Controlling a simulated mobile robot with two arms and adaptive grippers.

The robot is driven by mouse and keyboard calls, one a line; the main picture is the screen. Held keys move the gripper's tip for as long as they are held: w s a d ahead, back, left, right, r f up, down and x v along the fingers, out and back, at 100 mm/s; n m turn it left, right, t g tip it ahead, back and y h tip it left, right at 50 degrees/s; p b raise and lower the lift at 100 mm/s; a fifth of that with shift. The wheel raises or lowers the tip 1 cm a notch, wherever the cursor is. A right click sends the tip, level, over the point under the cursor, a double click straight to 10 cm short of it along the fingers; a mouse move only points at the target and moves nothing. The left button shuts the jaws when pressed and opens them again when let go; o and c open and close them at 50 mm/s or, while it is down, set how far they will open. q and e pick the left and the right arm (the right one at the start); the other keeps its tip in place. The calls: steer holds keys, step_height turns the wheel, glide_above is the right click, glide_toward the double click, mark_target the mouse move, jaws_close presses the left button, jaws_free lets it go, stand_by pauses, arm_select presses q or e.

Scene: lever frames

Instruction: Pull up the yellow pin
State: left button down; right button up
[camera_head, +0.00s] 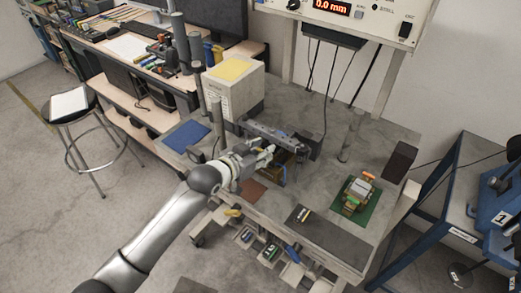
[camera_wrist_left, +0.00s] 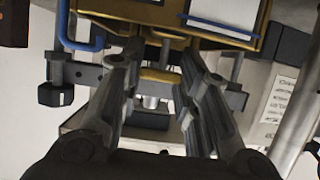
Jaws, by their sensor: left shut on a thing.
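My left gripper (camera_head: 266,153) reaches over the workbench to a dark metal lever frame (camera_head: 277,134). In the left wrist view the two grey fingers of the left gripper (camera_wrist_left: 158,66) stand either side of a small yellow pin (camera_wrist_left: 160,76). They are shut on it. A light metal cylinder (camera_wrist_left: 151,101) shows just below the pin in that view. In the head view the pin is too small and too covered by the gripper to make out. My right gripper is in neither view.
A brass-coloured box (camera_wrist_left: 145,11) with blue handles sits close beyond the fingertips. A pale box with a yellow top (camera_head: 232,85) stands behind the gripper. A green mat (camera_head: 372,209) with a small device lies to the right. The grey benchtop (camera_head: 318,190) between is mostly clear.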

arm_select(q)
steer(key=shift+w+r, duration=0.1)
steer(key=shift+r, duration=0.2)
steer(key=c, duration=1.3)
jaws_free()
steer(key=shift+o, duration=1.3)
steer(key=shift+f, duration=0.1)
steer(key=v, duration=1.2)
steer(key=shift+f, duration=0.1)
